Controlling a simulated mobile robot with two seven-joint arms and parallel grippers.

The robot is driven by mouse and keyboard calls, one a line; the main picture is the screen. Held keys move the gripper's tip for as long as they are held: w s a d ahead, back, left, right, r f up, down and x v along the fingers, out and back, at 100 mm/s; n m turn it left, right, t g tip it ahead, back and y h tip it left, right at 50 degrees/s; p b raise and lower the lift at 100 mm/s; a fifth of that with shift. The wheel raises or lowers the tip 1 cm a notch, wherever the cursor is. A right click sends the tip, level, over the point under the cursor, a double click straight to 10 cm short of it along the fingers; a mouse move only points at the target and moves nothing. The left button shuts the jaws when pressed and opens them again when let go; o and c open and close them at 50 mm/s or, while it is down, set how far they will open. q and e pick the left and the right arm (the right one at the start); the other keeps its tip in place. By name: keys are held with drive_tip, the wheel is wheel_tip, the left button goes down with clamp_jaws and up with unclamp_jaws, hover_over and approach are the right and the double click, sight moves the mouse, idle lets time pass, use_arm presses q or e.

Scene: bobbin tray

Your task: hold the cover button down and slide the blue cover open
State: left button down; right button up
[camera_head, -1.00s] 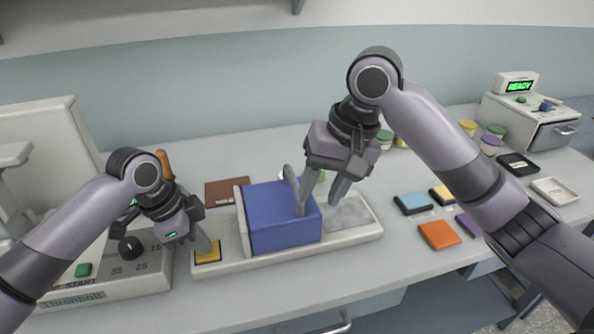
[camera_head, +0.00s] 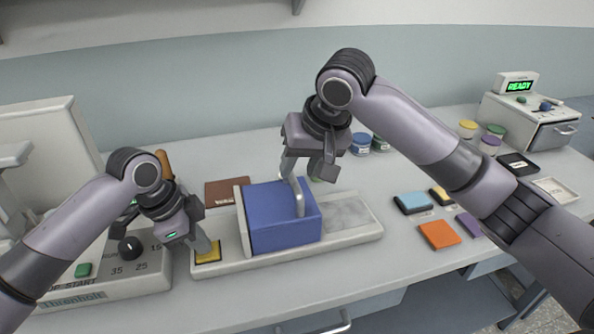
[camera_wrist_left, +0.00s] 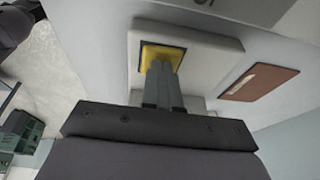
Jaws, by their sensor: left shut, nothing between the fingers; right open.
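The blue cover (camera_head: 280,222) sits on a long pale tray (camera_head: 365,232), toward its left part. A grey upright handle (camera_head: 299,204) stands at the cover's right side. The yellow cover button (camera_head: 208,256) is on the tray's left end. My left gripper (camera_head: 211,246) is shut and empty, fingertips down at the button. In the left wrist view the fingertips (camera_wrist_left: 163,66) overlap the yellow button (camera_wrist_left: 150,50); whether it is pressed in cannot be told. My right gripper (camera_head: 308,172) is open above the cover, its fingers by the handle's top; contact cannot be told.
A grey stone-like surface (camera_head: 348,213) shows in the tray right of the cover. A brown card (camera_head: 226,192) lies behind. A machine with a dial (camera_head: 131,247) stands at left. Coloured pads (camera_head: 439,236) lie to the right, and lidded jars (camera_head: 362,142) stand behind the right arm.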

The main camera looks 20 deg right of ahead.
drive_tip(key=shift+x, duration=1.3)
clamp_jaws()
drive_tip(key=shift+d, duration=2.35)
unclamp_jaws()
drive_tip(key=shift+a, duration=0.1)
drive_tip(key=v, duration=1.2)
use_arm(q)
drive_tip(key=shift+r, duration=0.95)
